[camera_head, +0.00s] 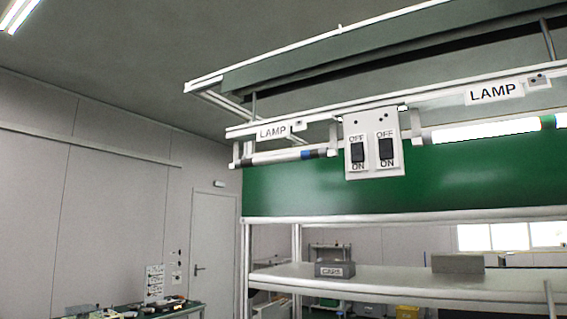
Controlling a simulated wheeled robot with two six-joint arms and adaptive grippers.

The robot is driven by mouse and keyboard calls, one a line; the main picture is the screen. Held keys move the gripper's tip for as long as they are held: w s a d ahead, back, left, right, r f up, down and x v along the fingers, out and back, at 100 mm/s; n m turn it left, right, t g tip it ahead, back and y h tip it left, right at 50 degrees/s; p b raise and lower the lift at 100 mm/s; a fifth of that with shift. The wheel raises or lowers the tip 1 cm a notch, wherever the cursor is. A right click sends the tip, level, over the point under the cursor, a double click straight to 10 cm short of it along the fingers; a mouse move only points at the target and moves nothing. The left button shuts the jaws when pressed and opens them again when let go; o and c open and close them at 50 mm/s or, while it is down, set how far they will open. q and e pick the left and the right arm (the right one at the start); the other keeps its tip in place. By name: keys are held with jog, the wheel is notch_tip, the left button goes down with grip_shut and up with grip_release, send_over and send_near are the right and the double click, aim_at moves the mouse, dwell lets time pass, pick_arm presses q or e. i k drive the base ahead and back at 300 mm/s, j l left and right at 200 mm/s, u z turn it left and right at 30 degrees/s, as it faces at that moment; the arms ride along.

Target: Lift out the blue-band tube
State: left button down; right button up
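The blue-band tube (283,156) is a pale, unlit lamp tube with a blue ring near its right end. It sits level in a holder under the left LAMP label (272,131), its ends at end fittings. A lit white tube with a green band (487,131) is in the holder to the right. Between them is a switch panel (373,144) with two black rocker switches marked OFF above and ON below. Neither of my grippers shows in the head view.
Below the lamps is a green back panel (350,188) and then a shelf (385,281). A grey labelled box (334,269) and a plain grey block (457,264) stand on the shelf. A cluttered green bench (130,311) is at the lower left. Space left of the frame is open.

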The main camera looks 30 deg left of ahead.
aim_at(307, 154)
jog(key=i+j, duration=0.1)
jog(key=j, duration=0.3)
jog(key=i+j, duration=0.1)
jog(key=j, duration=0.25)
jog(key=i+j, duration=0.1)
jog(key=j, duration=0.3)
jog(key=i+j, duration=0.1)
jog(key=j, duration=0.3)
jog(key=i+j, duration=0.1)
jog(key=j, duration=0.3)
jog(key=i+l+z, duration=0.05)
